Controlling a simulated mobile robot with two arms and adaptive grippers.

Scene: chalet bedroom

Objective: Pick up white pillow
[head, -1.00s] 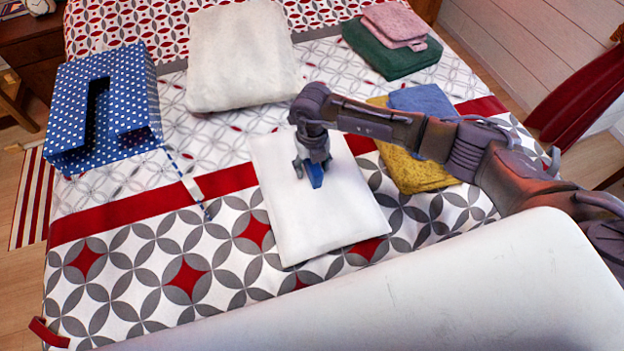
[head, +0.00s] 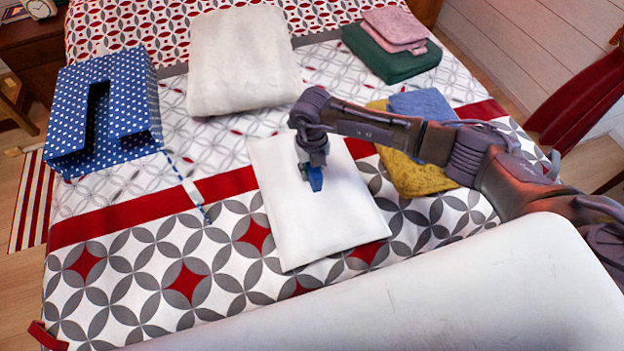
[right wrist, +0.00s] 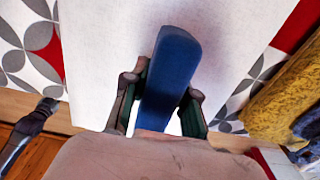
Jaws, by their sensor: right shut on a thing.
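A flat white pillow (head: 335,215) lies on the patterned bedspread near the middle of the head view. A second, plumper white pillow (head: 243,60) lies farther back. My right gripper (head: 312,172) points down over the flat pillow. Its fingers are closed on a small blue object (head: 316,180). In the right wrist view the long, rounded blue object (right wrist: 172,70) sits between the two dark fingers (right wrist: 163,95), with the white pillow surface (right wrist: 110,45) behind it. I cannot tell whether the blue object touches the pillow. My left gripper is not in view.
Yellow (head: 415,175) and blue (head: 422,103) folded cloths lie right of the flat pillow. Green (head: 390,58) and pink (head: 396,28) cloths are at the back right.

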